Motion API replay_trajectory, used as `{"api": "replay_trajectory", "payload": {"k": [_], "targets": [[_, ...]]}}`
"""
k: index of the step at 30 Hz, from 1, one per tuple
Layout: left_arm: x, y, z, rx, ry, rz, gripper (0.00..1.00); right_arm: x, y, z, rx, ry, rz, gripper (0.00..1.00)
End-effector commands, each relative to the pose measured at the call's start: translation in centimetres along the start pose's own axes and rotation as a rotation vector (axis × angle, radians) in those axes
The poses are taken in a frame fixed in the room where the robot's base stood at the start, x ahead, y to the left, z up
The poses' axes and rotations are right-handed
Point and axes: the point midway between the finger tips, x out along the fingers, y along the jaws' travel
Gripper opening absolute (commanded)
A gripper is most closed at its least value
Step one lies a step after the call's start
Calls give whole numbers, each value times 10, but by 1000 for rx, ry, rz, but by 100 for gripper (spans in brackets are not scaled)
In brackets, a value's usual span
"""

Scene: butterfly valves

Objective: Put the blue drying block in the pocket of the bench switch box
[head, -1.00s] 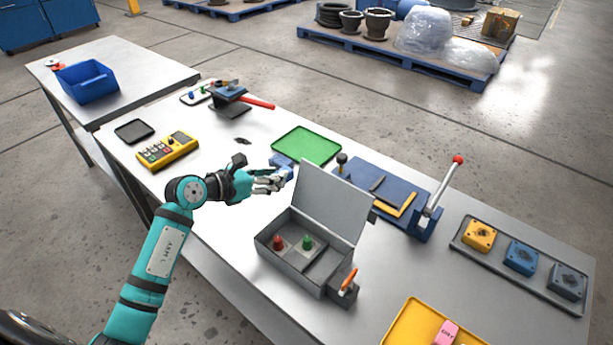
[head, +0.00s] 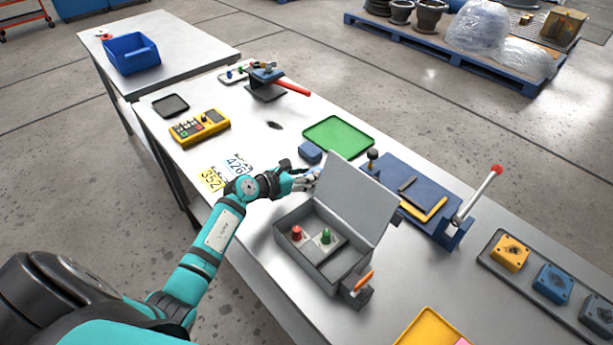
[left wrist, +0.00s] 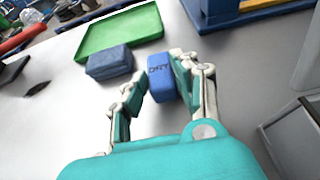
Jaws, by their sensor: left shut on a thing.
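The blue drying block (left wrist: 161,78), marked DRY, is between the fingers of my left gripper (left wrist: 155,88) in the left wrist view. In the head view my left gripper (head: 308,181) is shut on it just left of the raised lid, and the fingers and lid hide most of the block. The grey bench switch box (head: 305,250) stands open on the bench, its lid (head: 352,197) tilted up at the back. Inside are a red button (head: 297,233), a green button (head: 326,236) and open compartment space. My right gripper is not in view.
A second, darker blue block (head: 310,152) lies beside the green tray (head: 339,137), behind my gripper. An orange-handled switch (head: 362,283) sticks out at the box's right. A blue fixture with a red-tipped lever (head: 478,200) stands further right. Number cards (head: 222,172) lie left.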

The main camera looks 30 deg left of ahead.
Motion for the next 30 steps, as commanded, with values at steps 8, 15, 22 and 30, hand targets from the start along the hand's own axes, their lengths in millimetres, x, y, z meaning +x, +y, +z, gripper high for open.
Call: {"api": "replay_trajectory", "payload": {"k": [8,15,22,30], "targets": [[2,0,-4,1,-2,1,1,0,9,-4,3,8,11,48],[3,0,-7,1,-1,0,36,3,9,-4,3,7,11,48],[3,0,-7,1,-1,0,52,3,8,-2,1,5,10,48],[-2,0,-4,2,-1,1,52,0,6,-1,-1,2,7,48]]}}
